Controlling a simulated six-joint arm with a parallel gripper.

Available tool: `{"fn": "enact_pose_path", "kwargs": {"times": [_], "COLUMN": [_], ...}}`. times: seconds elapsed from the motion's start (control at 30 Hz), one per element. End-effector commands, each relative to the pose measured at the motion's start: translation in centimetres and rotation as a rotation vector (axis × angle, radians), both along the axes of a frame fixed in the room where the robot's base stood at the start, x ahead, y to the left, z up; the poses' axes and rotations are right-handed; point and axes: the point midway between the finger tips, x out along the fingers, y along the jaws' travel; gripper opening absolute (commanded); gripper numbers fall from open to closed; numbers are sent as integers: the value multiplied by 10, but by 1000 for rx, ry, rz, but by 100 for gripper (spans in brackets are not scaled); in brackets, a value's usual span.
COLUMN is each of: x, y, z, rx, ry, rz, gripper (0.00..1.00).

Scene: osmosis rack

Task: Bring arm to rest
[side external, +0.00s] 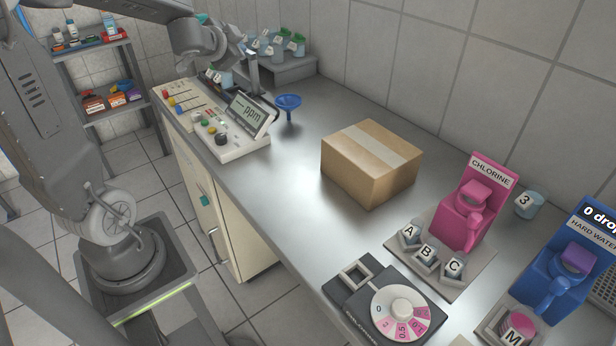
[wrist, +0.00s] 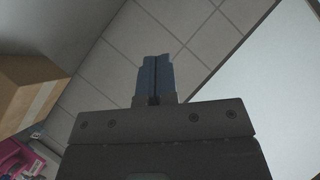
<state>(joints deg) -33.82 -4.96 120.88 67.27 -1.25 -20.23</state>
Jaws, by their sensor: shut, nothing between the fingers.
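My gripper (wrist: 155,75) shows in the wrist view with its two blue fingers pressed together and nothing between them. Tiled wall is behind the fingertips. In the side view my arm reaches in from the top left, with its wrist end above the back left of the bench (side external: 300,165). The fingertips are hard to make out there against the objects behind. The gripper appears raised and apart from the bench.
A closed cardboard box (side external: 371,163) stands mid-bench. A ppm meter (side external: 240,122) and blue funnel (side external: 289,102) are at the left. The pink chlorine dispenser (side external: 470,205), blue hard water dispenser (side external: 567,265) and dial unit (side external: 385,305) are at the right. Bottles (side external: 280,45) stand behind.

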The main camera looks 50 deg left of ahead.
Motion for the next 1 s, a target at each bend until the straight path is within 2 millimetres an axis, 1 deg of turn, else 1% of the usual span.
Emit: {"fn": "enact_pose_path", "kwargs": {"times": [0.03,0.07,0.1,0.17,0.2,0.27,0.3,0.37,0.4,0.5,0.6,0.7,1.0], "x": [-6,-12,-21,-36,-48,-67,-81,-101,-115,-143,-162,-171,-172], "y": [-28,-42,-61,-91,-111,-142,-163,-191,-209,-243,-264,-272,-273], "z": [10,12,14,14,12,7,3,-3,-7,-15,-19,-20,-20], "rx": [-34,-62,-105,-180,-235,-325,-384,-471,-524,-631,-697,-725,-731], "ry": [-15,-15,-10,8,30,74,110,171,210,304,370,401,405], "rz": [35,61,91,126,141,153,150,139,124,84,50,34,33], "gripper": [0,0,0,0,0,0,0,0,0,0,0,0,0]}}
